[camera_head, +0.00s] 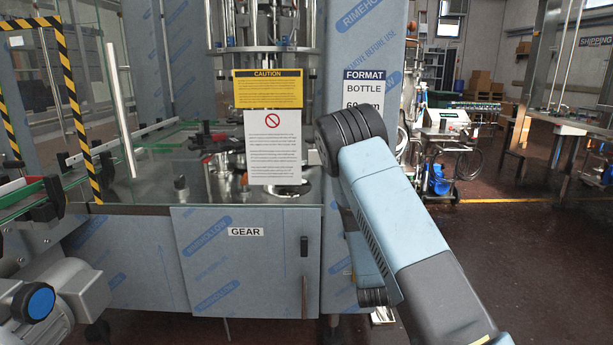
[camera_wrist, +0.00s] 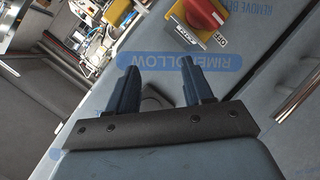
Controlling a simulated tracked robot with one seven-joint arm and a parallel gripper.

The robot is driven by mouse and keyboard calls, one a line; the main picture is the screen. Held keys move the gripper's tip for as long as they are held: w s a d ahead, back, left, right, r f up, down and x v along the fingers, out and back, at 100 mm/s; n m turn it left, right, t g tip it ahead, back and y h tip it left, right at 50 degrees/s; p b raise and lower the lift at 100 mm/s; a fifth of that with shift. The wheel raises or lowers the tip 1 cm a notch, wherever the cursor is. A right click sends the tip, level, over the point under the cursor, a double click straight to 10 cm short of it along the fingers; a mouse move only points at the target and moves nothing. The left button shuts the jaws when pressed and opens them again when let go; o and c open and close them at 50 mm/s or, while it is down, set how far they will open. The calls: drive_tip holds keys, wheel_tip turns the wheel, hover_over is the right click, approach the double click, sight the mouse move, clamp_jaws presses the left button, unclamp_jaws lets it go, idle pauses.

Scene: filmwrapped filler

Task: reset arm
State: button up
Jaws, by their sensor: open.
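My gripper (camera_wrist: 160,88) shows in the wrist view with its two dark blue fingers apart and nothing between them. Behind the fingers is a film-covered grey machine panel (camera_wrist: 262,80) with blue printed lettering. I cannot tell how far the fingers are from the panel. In the head view my blue and black arm (camera_head: 385,205) rises from the lower right and bends in front of the machine's right column. My gripper is hidden in that view.
A red and yellow rotary switch (camera_wrist: 200,15) is close above the fingers. The filling machine (camera_head: 245,260) fills the left and middle, with a grey motor (camera_head: 55,300) at lower left. Open dark floor (camera_head: 520,260) lies to the right, before a steel table (camera_head: 560,122).

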drive_tip(key=s+r+m+g+y, duration=0.25)
drive_tip(key=s+r, duration=0.35)
drive_tip(key=r, duration=0.7)
drive_tip(key=s+r+m+g+y, duration=0.1)
drive_tip(key=s+r+m+g, duration=0.3)
drive_tip(key=r, duration=0.9)
drive_tip(key=s+r, duration=0.4)
drive_tip(key=s, duration=0.6)
drive_tip(key=s+r+m+g, duration=0.1)
drive_tip(key=s+r, duration=0.3)
drive_tip(key=s, duration=0.6)
drive_tip(key=s+d+r, duration=0.1)
drive_tip(key=s+r, duration=0.3)
drive_tip(key=s, duration=0.6)
drive_tip(key=shift+s+r+m, duration=0.25)
drive_tip(key=shift+m, duration=0.1)
